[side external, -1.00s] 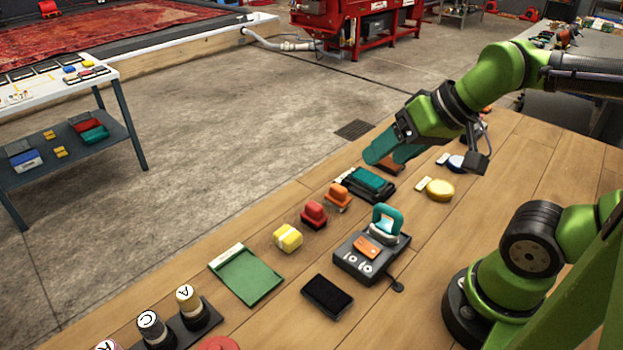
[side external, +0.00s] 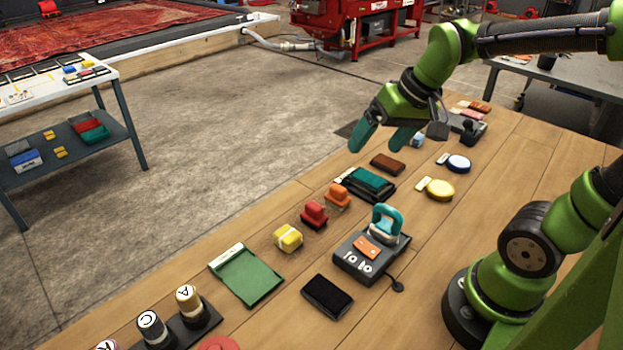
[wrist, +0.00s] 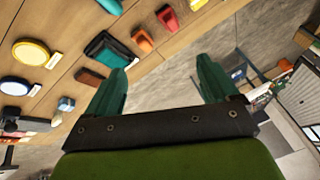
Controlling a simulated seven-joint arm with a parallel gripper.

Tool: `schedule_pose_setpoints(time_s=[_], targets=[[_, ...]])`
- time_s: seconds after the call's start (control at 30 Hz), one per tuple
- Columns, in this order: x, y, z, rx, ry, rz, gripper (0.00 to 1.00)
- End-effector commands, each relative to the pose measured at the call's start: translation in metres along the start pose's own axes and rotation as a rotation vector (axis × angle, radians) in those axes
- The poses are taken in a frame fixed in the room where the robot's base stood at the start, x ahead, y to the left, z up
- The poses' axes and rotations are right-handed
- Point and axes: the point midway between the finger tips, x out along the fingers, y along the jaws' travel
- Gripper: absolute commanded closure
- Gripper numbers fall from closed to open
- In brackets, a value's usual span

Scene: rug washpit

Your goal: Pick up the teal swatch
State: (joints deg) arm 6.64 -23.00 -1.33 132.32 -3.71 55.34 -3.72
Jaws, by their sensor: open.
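The teal swatch (side external: 369,181) lies on a dark tray or pad (side external: 381,196) on the wooden table, in the middle of the side view. It also shows in the wrist view (wrist: 112,54), just beyond the left finger, which may cover part of it. My gripper (side external: 381,143) is open and empty, with two teal fingers. It hangs above the far edge of the table, up and behind the swatch in the side view. In the wrist view my gripper (wrist: 160,78) has its fingers wide apart with nothing between them.
A brown block (side external: 387,164) lies just behind the swatch. An orange block (side external: 337,196) and a red block (side external: 313,214) stand in front of it. A device with a teal handle (side external: 371,252) stands nearer. Yellow (side external: 440,189) and blue (side external: 458,163) round pieces lie to the right.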

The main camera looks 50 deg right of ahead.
Motion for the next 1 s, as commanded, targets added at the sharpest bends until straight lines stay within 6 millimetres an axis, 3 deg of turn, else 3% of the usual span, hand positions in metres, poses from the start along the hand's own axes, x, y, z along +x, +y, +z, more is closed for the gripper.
schedule_pose_setpoints(time_s=[0.1,0.3,0.43,0.53,0.6,0.73,1.0], targets=[[0.021,0.021,-0.039,-0.030,-0.094,0.078,0.13],[0.055,0.066,-0.094,-0.149,-0.259,0.171,0.13],[0.069,0.090,-0.119,-0.249,-0.346,0.201,0.13],[0.067,0.095,-0.134,-0.343,-0.381,0.204,0.13],[0.060,0.094,-0.136,-0.391,-0.388,0.199,0.13],[0.067,0.096,-0.129,-0.425,-0.408,0.187,0.13],[0.117,0.110,-0.109,-0.426,-0.409,0.186,0.13]])
